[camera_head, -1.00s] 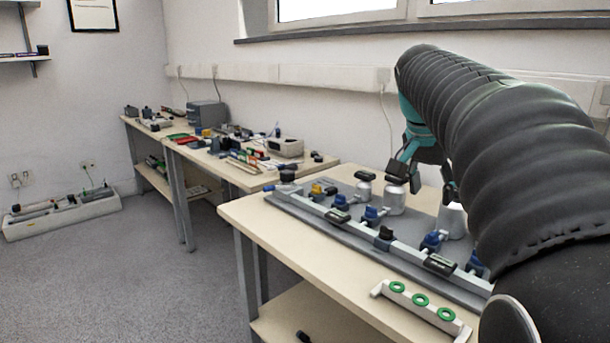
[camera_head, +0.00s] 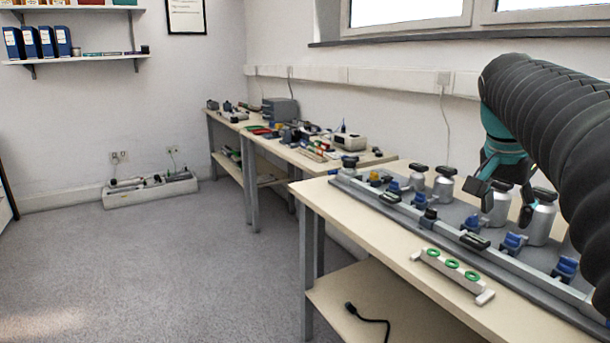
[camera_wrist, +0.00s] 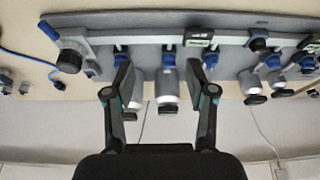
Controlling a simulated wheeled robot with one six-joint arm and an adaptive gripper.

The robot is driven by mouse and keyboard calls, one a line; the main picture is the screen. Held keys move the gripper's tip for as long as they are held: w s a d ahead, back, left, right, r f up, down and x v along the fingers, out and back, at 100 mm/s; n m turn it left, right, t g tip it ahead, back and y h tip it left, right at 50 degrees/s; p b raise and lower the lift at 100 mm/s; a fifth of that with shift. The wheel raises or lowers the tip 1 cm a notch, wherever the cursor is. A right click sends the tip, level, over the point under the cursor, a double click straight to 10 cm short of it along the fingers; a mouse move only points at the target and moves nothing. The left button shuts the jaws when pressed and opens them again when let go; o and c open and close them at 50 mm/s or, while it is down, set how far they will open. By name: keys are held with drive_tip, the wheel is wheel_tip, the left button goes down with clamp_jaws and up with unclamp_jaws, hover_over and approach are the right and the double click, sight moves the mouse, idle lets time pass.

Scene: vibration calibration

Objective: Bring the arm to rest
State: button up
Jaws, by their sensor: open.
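My arm, in a black ribbed sleeve, comes in from the right of the head view. My gripper (camera_head: 501,199) hangs at its end above the near bench, by the row of silver cylinders. Its fingers stand apart and nothing is between them. In the wrist view my gripper (camera_wrist: 159,92) also shows open, its two fingers spread in front of the grey rig plate (camera_wrist: 222,24) with silver cylinders (camera_wrist: 167,90) beyond. The gap between the fingers and the cylinders cannot be judged.
The near bench (camera_head: 398,250) carries the rig and a white rack (camera_head: 437,262) with green rings at its front edge. A black cable (camera_head: 372,320) lies on the lower shelf. Further benches (camera_head: 277,146) line the wall.

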drive_tip(key=s+a+f+n+t+y, duration=0.3)
drive_tip(key=s+a+f+n, duration=0.8)
drive_tip(key=s+a+f, duration=0.6)
wheel_tip(320, 180, down, 3)
drive_tip(key=shift+a+r+y, duration=0.1)
drive_tip(key=shift+a+y, duration=0.3)
drive_tip(key=shift+a, duration=0.25)
drive_tip(key=shift+c, duration=0.3)
idle(0.3)
